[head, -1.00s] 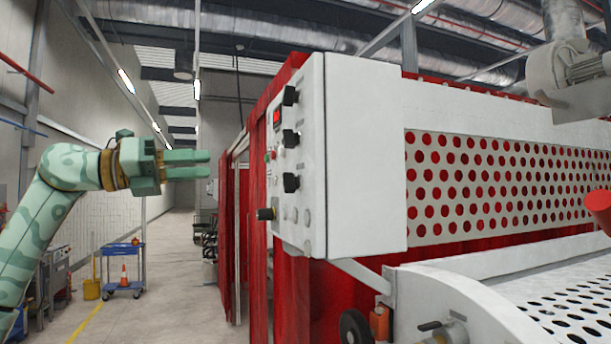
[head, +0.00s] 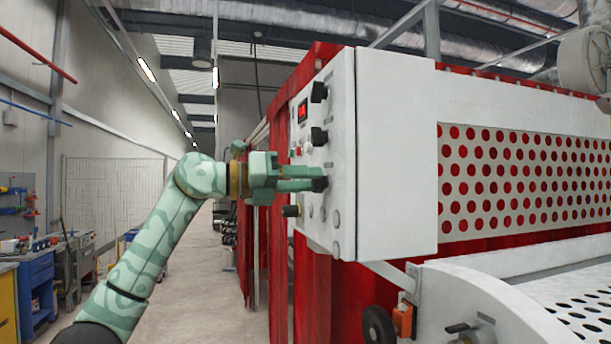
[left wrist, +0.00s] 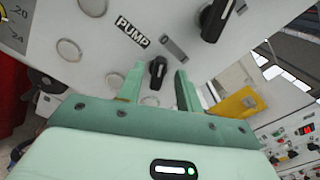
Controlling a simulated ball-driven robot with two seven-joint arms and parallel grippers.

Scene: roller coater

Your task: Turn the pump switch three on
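The white control box (head: 395,150) carries a panel of black rotary knobs on its left face. In the left wrist view, a small black knob (left wrist: 157,72) sits near a PUMP label (left wrist: 132,32); I can read no number beside it. My left gripper (left wrist: 160,84) is open, with one finger on each side of this knob in the picture; I see gaps and cannot tell contact. In the head view my left gripper (head: 322,178) is at the panel, its fingertips over the lowest black knob on the upper column. My right gripper is not in view.
A larger black knob (left wrist: 215,18) is close to the right finger. Two black knobs (head: 318,92) (head: 318,136) and a red display (head: 302,112) sit higher on the panel. Red curtains (head: 305,290) hang under the box. The aisle is clear.

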